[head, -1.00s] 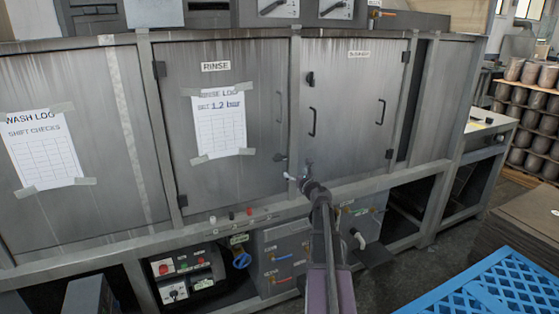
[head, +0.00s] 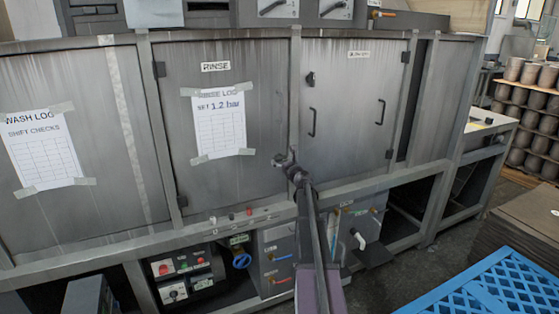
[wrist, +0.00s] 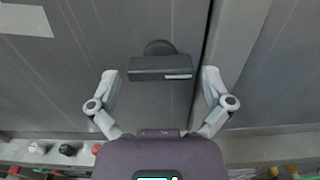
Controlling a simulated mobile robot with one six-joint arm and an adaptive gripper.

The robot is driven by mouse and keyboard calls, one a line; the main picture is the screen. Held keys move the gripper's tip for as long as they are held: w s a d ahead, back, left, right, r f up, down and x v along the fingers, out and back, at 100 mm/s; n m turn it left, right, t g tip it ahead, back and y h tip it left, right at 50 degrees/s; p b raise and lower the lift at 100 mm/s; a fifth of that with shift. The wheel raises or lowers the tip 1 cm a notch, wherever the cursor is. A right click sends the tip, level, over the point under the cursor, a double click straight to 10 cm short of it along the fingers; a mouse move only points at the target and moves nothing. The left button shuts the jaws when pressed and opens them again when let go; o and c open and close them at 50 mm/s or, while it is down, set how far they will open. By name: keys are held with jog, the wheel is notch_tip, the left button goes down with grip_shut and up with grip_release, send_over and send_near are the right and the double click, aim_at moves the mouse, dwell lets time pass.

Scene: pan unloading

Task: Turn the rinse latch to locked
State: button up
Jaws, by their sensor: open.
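The rinse latch is a dark, short bar handle (wrist: 160,68) on a round base. In the wrist view it lies nearly level near the door's right edge, with a pale mark at its right end. The grey rinse door (head: 255,100) carries the RINSE label. My gripper (wrist: 160,76) is open. Its two fingers stand left and right of the latch, with a visible gap on each side; how near it is in depth is unclear.
A taped rinse log (head: 219,123) hangs on the door. To the right is another door (head: 350,120) with handles and its own dark latch (head: 311,79). A frame rail with small buttons (head: 230,214) runs below. A blue crate (head: 480,285) stands at the lower right.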

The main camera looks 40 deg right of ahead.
jog(key=shift+x, duration=0.95)
jog(key=c, duration=0.9)
jog(key=shift+o, duration=0.2)
jog(key=shift+s+a, duration=0.1)
